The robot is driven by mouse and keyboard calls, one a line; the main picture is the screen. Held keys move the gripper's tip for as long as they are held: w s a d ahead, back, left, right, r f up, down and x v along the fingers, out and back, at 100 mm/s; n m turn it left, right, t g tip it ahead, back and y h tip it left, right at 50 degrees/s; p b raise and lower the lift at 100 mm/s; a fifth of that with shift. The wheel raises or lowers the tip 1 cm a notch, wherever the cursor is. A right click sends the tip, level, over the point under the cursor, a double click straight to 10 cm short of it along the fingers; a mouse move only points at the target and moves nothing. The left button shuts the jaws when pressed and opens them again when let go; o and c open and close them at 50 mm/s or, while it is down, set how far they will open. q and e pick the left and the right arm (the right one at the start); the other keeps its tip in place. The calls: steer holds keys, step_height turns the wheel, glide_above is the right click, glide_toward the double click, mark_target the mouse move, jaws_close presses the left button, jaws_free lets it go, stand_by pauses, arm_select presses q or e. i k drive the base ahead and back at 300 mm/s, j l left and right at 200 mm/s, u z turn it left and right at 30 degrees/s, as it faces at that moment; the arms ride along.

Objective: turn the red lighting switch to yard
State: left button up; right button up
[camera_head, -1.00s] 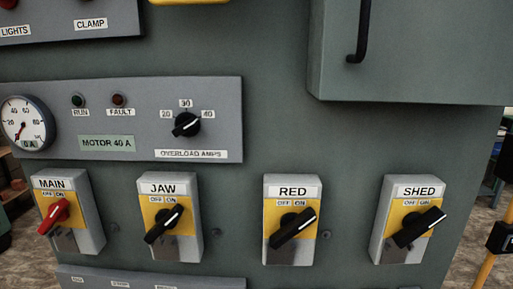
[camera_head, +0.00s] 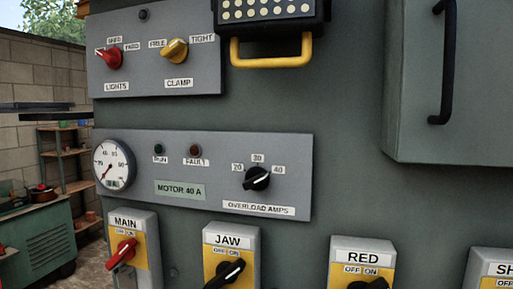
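The red lighting switch (camera_head: 110,58) is a red rotary knob on the upper grey panel, above the label LIGHTS (camera_head: 116,86). A SHED label (camera_head: 114,40) is above it and a YARD label (camera_head: 132,49) is at its upper right. The knob lies slanted, with a white mark at its upper-left end; at this size I cannot tell for sure which position it points to. Neither of my grippers is in view, and nothing touches the switch.
A yellow CLAMP knob (camera_head: 174,51) sits right of the switch. A yellow handle (camera_head: 270,50) under a dark box sticks out farther right. Below are an ammeter (camera_head: 114,163), the overload dial (camera_head: 257,179) and MAIN (camera_head: 123,254), JAW and RED switches. A cabinet door handle (camera_head: 446,60) is at right.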

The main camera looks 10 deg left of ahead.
mark_target(113, 57)
steer(key=u, duration=1.3)
